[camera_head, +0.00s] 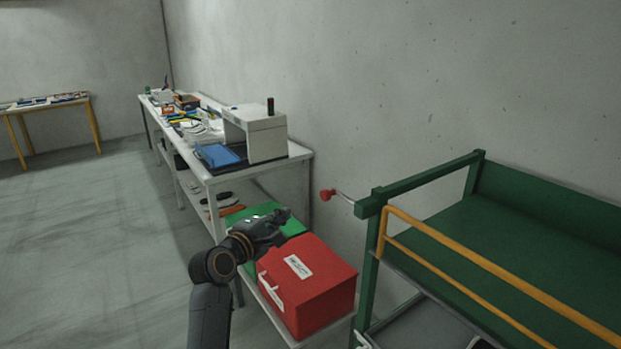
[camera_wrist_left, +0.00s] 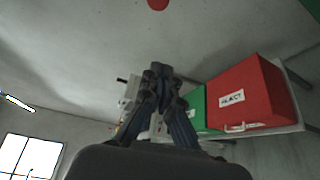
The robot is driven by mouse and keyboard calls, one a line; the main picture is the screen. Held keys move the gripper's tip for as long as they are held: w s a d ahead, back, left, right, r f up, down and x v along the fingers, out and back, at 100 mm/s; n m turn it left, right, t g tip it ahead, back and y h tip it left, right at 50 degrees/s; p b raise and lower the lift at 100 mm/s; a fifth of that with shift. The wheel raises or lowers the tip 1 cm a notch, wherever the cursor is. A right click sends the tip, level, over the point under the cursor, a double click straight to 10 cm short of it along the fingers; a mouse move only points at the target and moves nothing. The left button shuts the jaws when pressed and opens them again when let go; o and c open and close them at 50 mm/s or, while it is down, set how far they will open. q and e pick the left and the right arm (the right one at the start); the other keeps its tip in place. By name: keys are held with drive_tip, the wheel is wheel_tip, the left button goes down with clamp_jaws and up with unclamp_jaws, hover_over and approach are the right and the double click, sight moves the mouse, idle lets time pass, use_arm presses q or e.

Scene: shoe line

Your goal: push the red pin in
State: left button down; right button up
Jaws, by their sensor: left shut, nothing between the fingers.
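The red pin (camera_head: 327,195) has a round red head on a thin metal rod. It sticks out to the left from the corner of the green frame (camera_head: 370,205). My left gripper (camera_head: 284,214) is in front of the green box, to the left of the pin and a little lower, apart from it. In the left wrist view the gripper (camera_wrist_left: 158,72) has its fingers together with nothing between them. A red round shape, likely the pin head (camera_wrist_left: 158,4), is cut off at the top edge there. My right gripper is in neither view.
A red box (camera_head: 310,290) with a white label and a green box (camera_head: 262,212) stand on a low table below my left arm. A long workbench (camera_head: 300,152) with a white machine (camera_head: 255,132) stands behind. An orange rail (camera_head: 460,262) crosses the green frame. The floor at left is clear.

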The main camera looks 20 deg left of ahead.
use_arm(q)
drive_tip(key=w+d+r+p, duration=0.2)
drive_tip(key=w+d+p, duration=0.3)
drive_tip(key=w, duration=0.2)
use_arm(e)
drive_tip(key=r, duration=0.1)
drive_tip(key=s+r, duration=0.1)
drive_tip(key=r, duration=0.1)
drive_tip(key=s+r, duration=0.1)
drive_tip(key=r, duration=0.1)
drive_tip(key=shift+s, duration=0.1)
use_arm(q)
drive_tip(key=shift+w+d, duration=0.1)
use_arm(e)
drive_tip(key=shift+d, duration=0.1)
